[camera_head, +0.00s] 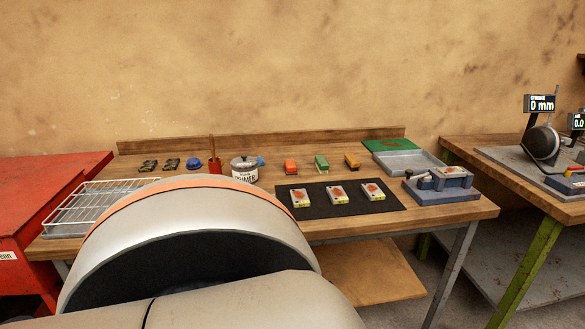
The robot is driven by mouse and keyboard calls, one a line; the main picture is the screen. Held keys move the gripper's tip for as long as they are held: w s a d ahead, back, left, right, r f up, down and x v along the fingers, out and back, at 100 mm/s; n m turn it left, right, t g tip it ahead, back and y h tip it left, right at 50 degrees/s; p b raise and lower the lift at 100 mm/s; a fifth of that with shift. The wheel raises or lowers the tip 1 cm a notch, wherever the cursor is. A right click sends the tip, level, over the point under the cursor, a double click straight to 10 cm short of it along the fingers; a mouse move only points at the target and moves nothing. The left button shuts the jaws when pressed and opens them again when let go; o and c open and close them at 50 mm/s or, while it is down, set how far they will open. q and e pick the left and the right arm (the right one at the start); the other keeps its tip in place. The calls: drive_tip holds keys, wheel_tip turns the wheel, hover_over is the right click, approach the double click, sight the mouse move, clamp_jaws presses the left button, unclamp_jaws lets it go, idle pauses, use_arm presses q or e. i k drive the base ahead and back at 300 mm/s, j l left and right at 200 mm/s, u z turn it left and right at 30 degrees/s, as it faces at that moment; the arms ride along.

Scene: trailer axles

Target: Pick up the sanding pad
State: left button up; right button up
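No label in view marks out the sanding pad. Small blocks stand in a row at the back of the wooden bench (470,209): an orange-red block (290,167), a green block (321,163) and a yellow-orange block (352,161). Any of them may be a sanding pad; I cannot tell which. Three pale box-like pieces with red marks, a left one (300,198), a middle one (337,194) and a right one (373,191), lie on a black mat (318,211). A large white link of my arm covers the front left of the bench. Neither gripper is in view.
A primer can (244,169), wire rack (95,203), grey tray (407,162) and blue-based vise-like fixture (441,184) stand on the bench. A red cabinet (40,190) is left. A second bench (530,193) with a gauge display (540,104) is right.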

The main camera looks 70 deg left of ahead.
sight(290, 166)
drive_tip(key=u, duration=2.3)
